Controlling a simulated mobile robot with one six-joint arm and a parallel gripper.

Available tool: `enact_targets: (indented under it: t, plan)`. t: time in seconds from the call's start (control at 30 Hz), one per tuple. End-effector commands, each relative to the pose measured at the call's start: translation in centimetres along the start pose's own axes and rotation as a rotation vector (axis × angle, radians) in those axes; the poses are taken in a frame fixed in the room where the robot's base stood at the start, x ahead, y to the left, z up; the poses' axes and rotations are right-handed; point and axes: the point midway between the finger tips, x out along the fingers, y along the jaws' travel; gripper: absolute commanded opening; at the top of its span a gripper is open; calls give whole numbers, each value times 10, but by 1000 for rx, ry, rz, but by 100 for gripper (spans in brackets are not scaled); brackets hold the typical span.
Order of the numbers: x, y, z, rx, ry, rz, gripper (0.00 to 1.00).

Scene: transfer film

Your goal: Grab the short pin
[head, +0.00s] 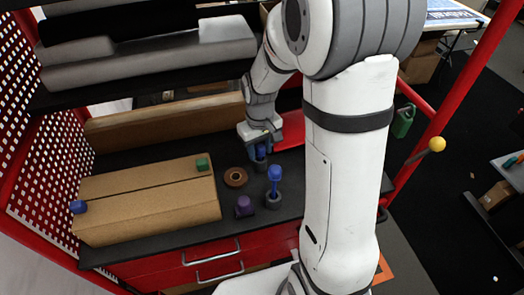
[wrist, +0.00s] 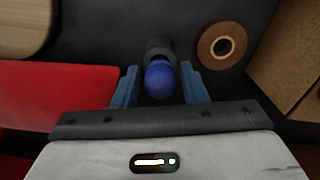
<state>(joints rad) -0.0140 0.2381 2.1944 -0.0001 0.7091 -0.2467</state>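The short pin (wrist: 160,80) has a rounded blue top and sits in a dark round holder (wrist: 158,47). It also shows in the head view (head: 260,151), partly hidden by my gripper (head: 260,141). In the wrist view my gripper (wrist: 159,77) is open, with one blue-grey finger on each side of the pin. Narrow dark gaps seem to show between the fingers and the pin. A taller blue pin (head: 274,174) stands upright in another dark holder (head: 273,200), nearer the front of the worktop.
A brown ring (head: 235,177) lies left of the pins. A purple piece (head: 243,206) stands by the front edge. A large cardboard box (head: 145,203) fills the left, with a green piece (head: 202,164) and a blue piece (head: 78,207) on it. A shelf (head: 150,80) hangs above.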

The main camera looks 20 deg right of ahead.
Motion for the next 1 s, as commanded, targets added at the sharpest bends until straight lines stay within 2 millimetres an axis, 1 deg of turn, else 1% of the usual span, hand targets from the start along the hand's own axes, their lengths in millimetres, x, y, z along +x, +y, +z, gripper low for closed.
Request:
enact_targets:
  t: [0.03, 0.07, 0.4, 0.63, 0.77, 0.87, 1.0]
  plan:
    - [0, 0, 0, 0, 0, 0, 35]
    - [0, 0, 0, 0, 0, 0, 32]
    - [0, 0, 0, -1, 0, 0, 5]
    - [-1, 0, 0, -1, 1, 0, 4]
    - [-5, 0, -1, -1, 2, 1, 4]
    - [-14, 0, -1, -2, 3, 1, 4]
    - [-34, 0, -1, -2, 5, 1, 4]
